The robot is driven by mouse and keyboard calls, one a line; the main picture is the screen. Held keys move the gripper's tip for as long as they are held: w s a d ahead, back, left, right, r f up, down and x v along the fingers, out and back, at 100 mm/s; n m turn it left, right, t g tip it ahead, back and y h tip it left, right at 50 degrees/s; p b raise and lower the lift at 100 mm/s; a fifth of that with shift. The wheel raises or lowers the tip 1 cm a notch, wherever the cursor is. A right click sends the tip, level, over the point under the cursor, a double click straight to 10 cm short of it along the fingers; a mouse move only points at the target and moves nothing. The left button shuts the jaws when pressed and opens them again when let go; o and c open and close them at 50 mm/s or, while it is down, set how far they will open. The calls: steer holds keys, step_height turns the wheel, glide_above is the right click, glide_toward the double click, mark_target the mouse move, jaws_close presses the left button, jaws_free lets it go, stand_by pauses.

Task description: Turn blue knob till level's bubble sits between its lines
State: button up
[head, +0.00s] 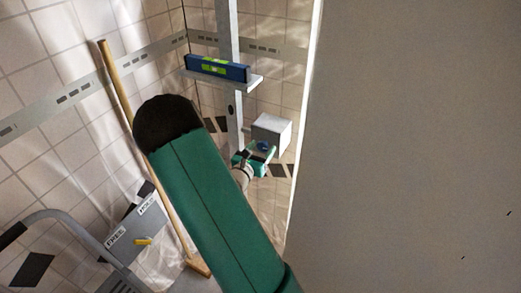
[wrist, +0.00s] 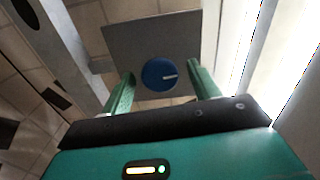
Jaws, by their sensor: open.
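The blue knob (wrist: 160,75) sits on the face of a grey box (wrist: 150,38) and bears a white pointer line aimed to the right in the wrist view. My gripper (wrist: 163,92) is open, with one green finger on each side of the knob and gaps showing between. In the head view the knob (head: 263,146) is partly covered by my gripper (head: 256,154) at the box (head: 272,131). The blue level (head: 217,68) with yellow-green windows lies on a shelf (head: 240,83) on a post. Its bubble and lines are too small to read.
A wooden pole (head: 118,88) leans against the tiled wall at left. A grey lever box (head: 137,226) with labels and a yellow handle stands at lower left beside a curved metal rail (head: 75,228). A large grey panel (head: 415,140) fills the right side.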

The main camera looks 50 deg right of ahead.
steer(key=c, duration=1)
steer(key=shift+o, duration=0.2)
steer(key=n, duration=0.5)
steer(key=o, duration=1)
steer(key=shift+c, duration=0.2)
steer(key=v, duration=1.4)
steer(key=shift+d+r, duration=0.1)
